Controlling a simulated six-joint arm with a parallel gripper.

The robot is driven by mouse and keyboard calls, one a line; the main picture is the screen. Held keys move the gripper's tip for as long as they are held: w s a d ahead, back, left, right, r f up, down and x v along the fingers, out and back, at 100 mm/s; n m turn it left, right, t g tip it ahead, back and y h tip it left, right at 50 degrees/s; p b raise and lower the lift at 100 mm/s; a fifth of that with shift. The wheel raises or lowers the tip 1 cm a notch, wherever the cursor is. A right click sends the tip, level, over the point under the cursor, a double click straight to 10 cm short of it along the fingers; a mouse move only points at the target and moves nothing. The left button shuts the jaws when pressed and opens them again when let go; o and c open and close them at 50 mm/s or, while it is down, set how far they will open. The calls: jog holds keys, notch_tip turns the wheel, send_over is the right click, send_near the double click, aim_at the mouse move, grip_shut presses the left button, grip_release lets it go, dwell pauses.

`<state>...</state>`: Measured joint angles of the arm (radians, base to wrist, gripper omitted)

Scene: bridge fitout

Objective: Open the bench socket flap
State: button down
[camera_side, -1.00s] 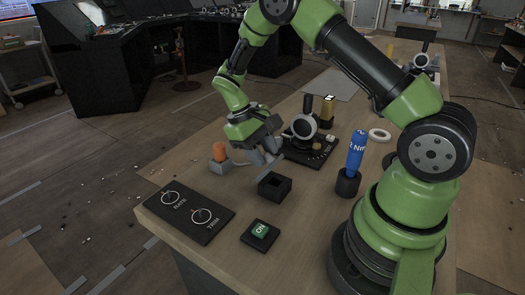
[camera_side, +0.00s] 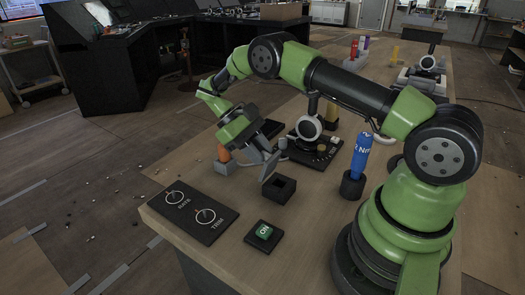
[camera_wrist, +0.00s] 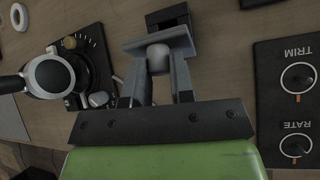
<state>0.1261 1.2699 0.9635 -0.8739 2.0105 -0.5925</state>
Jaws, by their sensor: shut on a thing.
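The bench socket is a small square black box (camera_side: 279,188) on the bench, with its dark hollow top showing. It also shows in part in the wrist view (camera_wrist: 168,17). A grey plate, which looks like the flap (camera_side: 270,166), stands steeply tilted at the box's left edge. In the wrist view the flap (camera_wrist: 184,42) lies across my fingertips, with a pale round knob (camera_wrist: 158,58) between the fingers. My gripper (camera_side: 255,155) is shut on this knob; it also shows in the wrist view (camera_wrist: 159,64). The hinge is hidden.
An orange-topped plug (camera_side: 224,156) stands left of the gripper. A black panel with a round dial (camera_side: 310,128) is behind the box. A blue cylinder (camera_side: 361,155) stands in a black holder at right. The RATE and TRIM panel (camera_side: 190,212) and green ON button (camera_side: 264,232) are in front.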

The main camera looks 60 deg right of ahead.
jog(key=shift+w+g, duration=0.25)
jog(key=shift+g, duration=0.15)
jog(key=c, duration=1)
grip_release()
jog(key=shift+s, duration=0.1)
